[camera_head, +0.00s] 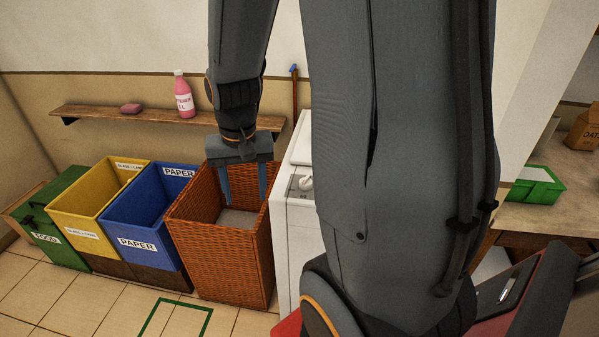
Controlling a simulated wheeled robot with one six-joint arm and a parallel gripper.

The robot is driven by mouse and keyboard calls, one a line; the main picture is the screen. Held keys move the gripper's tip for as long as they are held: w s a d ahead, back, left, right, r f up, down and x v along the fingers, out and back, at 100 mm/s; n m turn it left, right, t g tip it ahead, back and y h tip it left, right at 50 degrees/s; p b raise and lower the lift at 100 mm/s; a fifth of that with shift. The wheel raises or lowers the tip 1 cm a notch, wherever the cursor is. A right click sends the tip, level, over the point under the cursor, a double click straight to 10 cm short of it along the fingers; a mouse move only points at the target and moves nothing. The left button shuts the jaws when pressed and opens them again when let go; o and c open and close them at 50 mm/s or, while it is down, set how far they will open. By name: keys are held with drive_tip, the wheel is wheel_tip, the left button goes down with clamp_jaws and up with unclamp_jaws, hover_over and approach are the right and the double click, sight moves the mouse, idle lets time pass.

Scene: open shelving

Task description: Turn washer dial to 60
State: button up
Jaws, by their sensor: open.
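The white washer (295,235) stands right of the wicker basket, mostly hidden behind my arm. A pale round knob (305,183), which looks like the dial, shows on its grey panel right beside my arm's edge. Its setting is too small to read. My gripper (244,198) points down with its two fingers apart and empty. In the picture it lies over the wicker basket's opening, to the left of the washer and apart from the dial.
A wicker basket (222,264), a blue paper bin (150,262), a yellow bin (78,238) and a green bin (42,230) stand along the wall. A wooden shelf (90,112) holds a pink bottle (184,101) and a pink soap bar (131,108). A green tray (536,183) sits at right.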

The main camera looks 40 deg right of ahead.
drive_tip(key=w+d+m, duration=0.3)
drive_tip(key=d+m, duration=0.3)
drive_tip(key=d, duration=0.5)
drive_tip(key=m+g, duration=0.1)
drive_tip(key=m, duration=0.6)
hover_over(306, 178)
wheel_tip(306, 178, down, 2)
drive_tip(key=shift+a, duration=0.15)
drive_tip(key=shift+d+f, duration=0.2)
drive_tip(key=shift+f+p, duration=1.2)
drive_tip(key=shift+f, duration=2.45)
drive_tip(key=shift+a, duration=0.1)
drive_tip(key=c, duration=1)
drive_tip(key=shift+n, duration=2)
drive_tip(key=shift+c, duration=0.2)
